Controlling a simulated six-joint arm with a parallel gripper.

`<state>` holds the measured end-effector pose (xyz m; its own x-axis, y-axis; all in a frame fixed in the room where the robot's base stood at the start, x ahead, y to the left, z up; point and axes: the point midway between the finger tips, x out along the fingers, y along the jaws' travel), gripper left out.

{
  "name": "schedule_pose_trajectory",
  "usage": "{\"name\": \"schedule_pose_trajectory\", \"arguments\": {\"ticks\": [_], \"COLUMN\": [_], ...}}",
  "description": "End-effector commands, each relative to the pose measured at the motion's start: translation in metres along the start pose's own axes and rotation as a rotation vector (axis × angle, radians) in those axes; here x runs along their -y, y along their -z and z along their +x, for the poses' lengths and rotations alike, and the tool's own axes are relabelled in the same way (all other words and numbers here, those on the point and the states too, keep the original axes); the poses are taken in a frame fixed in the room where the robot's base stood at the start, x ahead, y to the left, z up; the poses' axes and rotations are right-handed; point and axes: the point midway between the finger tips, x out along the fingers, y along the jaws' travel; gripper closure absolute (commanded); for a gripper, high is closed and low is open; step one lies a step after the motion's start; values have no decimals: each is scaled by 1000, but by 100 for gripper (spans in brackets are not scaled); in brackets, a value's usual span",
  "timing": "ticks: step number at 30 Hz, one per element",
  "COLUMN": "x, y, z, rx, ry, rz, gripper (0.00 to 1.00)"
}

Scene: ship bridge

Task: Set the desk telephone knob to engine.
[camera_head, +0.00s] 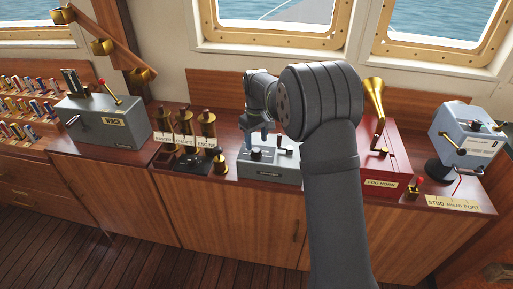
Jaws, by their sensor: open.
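The desk telephone (185,140) appears to be the brass-topped set left of centre on the counter. Labels in front of its brass posts seem to read MASTER, CHARTS and ENGINE, with ENGINE (207,145) at the right. A dark low part (190,165) with a small pointed piece lies before the labels; I cannot tell for sure whether it is the knob or where it points. A brass piece (221,163) stands at its right. My gripper (249,139) is open, right of the telephone and above the back of a grey box. Its fingertips are small and partly unclear.
The grey box (268,173) with small levers stands under my gripper. A red horn unit (378,165) and a grey-blue box on a stand (465,135) are to the right. A grey winch box (103,125) is at the left. My arm hides part of the counter.

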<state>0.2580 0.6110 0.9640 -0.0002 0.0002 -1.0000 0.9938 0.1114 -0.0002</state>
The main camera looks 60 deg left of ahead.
Motion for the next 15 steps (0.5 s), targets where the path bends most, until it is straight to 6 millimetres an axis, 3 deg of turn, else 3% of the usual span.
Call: {"name": "schedule_pose_trajectory", "arguments": {"ticks": [6, 15], "x": [0, 0], "y": [0, 0], "z": [32, 42], "rx": [1, -1], "ry": [1, 0], "rz": [0, 0], "gripper": [48, 48]}}
